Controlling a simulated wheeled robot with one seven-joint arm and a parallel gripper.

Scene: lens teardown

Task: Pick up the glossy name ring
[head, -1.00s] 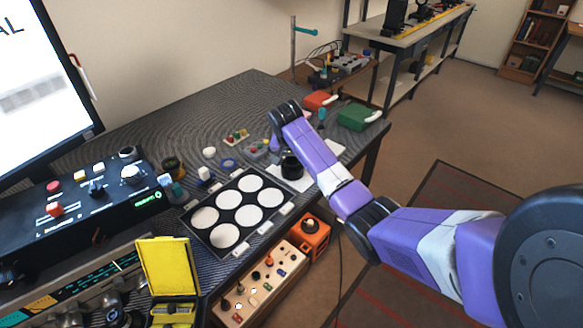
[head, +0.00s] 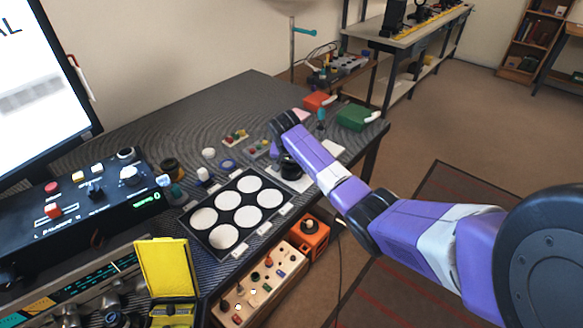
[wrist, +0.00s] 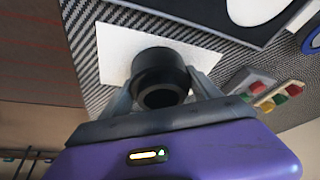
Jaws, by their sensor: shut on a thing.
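A black lens barrel (wrist: 158,62) stands on a white sheet (wrist: 118,50) in the wrist view. A dark round rim with a hollow centre at its near end looks like the glossy name ring (wrist: 161,98); its lettering cannot be read. My gripper (wrist: 165,92) has one finger on each side of this end and is shut on it. In the head view, my gripper (head: 283,150) is over the lens barrel (head: 291,168), partly hiding it. The ring cannot be made out there.
A black tray with white round pads (head: 247,226) lies to the left of the lens. Small coloured parts (head: 236,137) and a blue ring (head: 228,163) lie behind the tray. A green box (head: 355,117) and a red box (head: 318,101) stand near the far table edge.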

